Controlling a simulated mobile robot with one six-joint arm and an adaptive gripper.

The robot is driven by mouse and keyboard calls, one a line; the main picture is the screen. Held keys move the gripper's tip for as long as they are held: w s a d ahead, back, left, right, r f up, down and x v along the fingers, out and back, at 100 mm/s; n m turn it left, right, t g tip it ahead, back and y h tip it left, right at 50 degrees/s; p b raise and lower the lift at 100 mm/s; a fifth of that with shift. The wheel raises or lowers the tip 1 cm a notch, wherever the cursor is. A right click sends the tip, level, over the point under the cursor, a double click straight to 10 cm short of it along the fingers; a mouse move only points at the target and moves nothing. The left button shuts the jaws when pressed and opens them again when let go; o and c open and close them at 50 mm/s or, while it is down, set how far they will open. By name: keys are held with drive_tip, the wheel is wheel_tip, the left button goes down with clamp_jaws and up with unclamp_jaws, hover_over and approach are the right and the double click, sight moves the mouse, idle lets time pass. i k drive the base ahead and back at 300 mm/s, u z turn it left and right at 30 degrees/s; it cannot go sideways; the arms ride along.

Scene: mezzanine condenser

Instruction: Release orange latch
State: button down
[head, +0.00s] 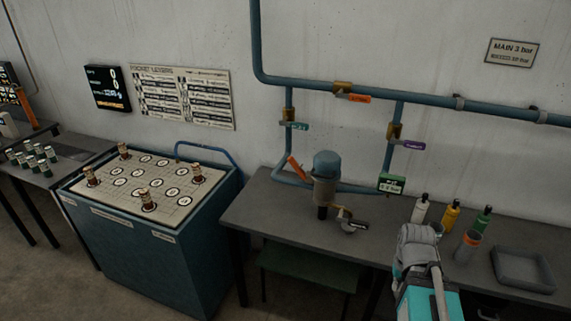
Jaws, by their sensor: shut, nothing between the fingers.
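A filter unit with a blue domed cap (326,163) and a tan body (324,191) stands in the pipe loop above the bench. A slanted orange latch (297,168) shows at the left of the cap. It lies close to the cap, and its exact catch is too small to make out. A brass fitting with a dark handle sits low at the right of the body. My grey and turquoise arm rises at the lower right, well apart from the filter. My gripper's fingers cannot be made out.
Blue pipes carry an orange tag (353,98), a teal tag (294,125) and a purple tag (409,145). A green gauge (391,184), several bottles and a grey tray (522,268) are on the right. The bench (262,212) is bare left of the filter. A blue cabinet (135,252) stands left.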

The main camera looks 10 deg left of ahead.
sight(297, 167)
drive_tip(key=z, duration=0.1)
drive_tip(key=i, duration=0.95)
drive_tip(key=u, duration=0.05)
